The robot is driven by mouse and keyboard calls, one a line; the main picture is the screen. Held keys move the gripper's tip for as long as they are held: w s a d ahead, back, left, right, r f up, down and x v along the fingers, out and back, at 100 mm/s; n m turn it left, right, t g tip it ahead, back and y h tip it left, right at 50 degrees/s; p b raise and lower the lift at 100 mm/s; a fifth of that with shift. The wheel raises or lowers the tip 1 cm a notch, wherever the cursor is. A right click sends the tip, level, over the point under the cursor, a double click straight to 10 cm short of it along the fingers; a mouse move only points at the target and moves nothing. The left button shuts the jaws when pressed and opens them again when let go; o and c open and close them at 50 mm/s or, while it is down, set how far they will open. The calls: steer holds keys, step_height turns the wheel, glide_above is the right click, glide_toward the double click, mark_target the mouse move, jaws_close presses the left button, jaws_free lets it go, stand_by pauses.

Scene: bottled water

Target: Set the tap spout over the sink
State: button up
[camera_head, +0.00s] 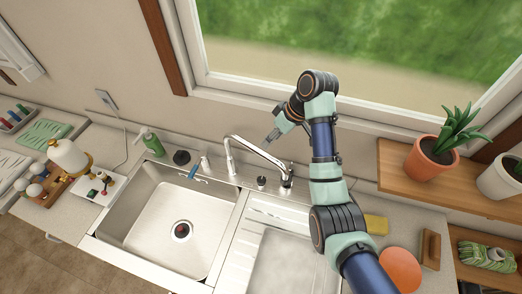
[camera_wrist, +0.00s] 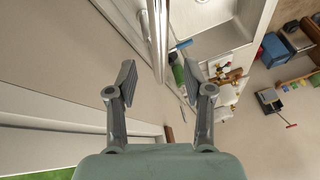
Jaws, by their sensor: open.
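My gripper (camera_head: 272,136) is behind and above the spout, by the window wall. In the wrist view my gripper (camera_wrist: 160,68) is open, and the shiny spout (camera_wrist: 158,35) shows beyond and between the fingertips, apparently untouched.
A green soap bottle (camera_head: 151,141) and a blue-handled brush (camera_head: 193,171) are at the sink's back edge. A ribbed drainboard (camera_head: 262,225) lies right of the basin. The window sill (camera_head: 260,97) is close behind my gripper. A potted plant (camera_head: 430,160) stands on the right shelf.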

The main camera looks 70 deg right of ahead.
mark_target(261, 150)
steer(key=b+x, duration=0.7)
steer(key=shift+w+f, duration=0.15)
steer(key=shift+f, duration=0.15)
steer(key=shift+c, duration=0.4)
jaws_close()
